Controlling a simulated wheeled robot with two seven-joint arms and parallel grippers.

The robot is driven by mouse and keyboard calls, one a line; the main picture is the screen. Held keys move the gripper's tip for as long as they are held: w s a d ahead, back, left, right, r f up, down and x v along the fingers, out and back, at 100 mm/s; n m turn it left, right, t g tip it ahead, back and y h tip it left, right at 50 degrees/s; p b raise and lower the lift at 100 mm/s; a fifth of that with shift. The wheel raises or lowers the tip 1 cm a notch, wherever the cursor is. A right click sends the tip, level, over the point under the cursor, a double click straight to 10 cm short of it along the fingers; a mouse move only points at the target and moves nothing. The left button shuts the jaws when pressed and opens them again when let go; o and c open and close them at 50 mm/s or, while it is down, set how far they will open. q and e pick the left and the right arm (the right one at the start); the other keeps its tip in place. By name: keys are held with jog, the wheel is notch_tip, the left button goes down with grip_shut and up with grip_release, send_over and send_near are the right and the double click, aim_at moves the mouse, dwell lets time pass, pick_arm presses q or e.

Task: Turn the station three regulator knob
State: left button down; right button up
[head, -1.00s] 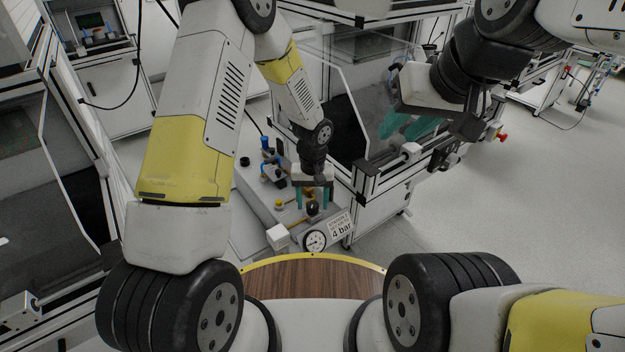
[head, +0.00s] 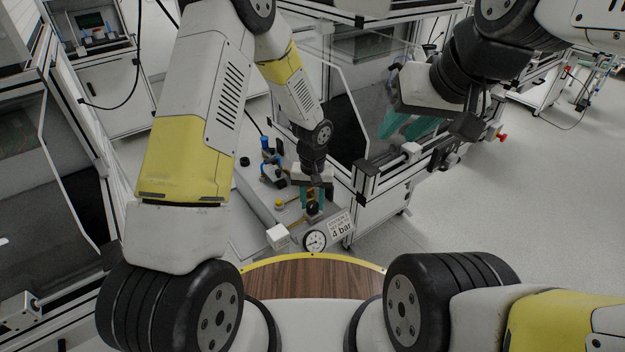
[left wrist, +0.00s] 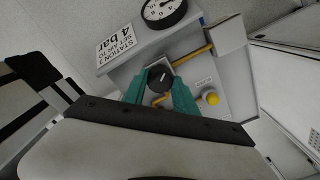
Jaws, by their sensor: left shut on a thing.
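The black regulator knob (left wrist: 159,80) sits between the two teal fingers of my left gripper (left wrist: 160,88) in the left wrist view. In the head view, my left gripper (head: 313,198) points down at the panel, shut on the knob (head: 312,208). A white dial gauge (head: 314,241) is beside it, and it also shows in the left wrist view (left wrist: 163,10). A station 3 label (head: 341,229) reading 4 bar is next to the gauge. My right gripper (head: 408,126), with teal fingers, is up at the right, away from the panel; its finger gap is unclear.
A brass-coloured pipe (left wrist: 192,51) and a yellow knob (left wrist: 211,98) are close to the regulator. A white box (head: 278,237) stands left of the gauge. Blue fittings (head: 267,150) are further back on the panel. A framed machine with a clear guard stands to the right.

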aim_at(312, 204)
pick_arm(q)
jog(key=m, duration=0.4)
jog(key=shift+m, duration=2.3)
jog(key=c, duration=1)
grip_release()
jog(key=shift+o, duration=0.2)
jog(key=shift+r, duration=0.15)
notch_tip(312, 204, up, 8)
jog(key=shift+f, duration=0.2)
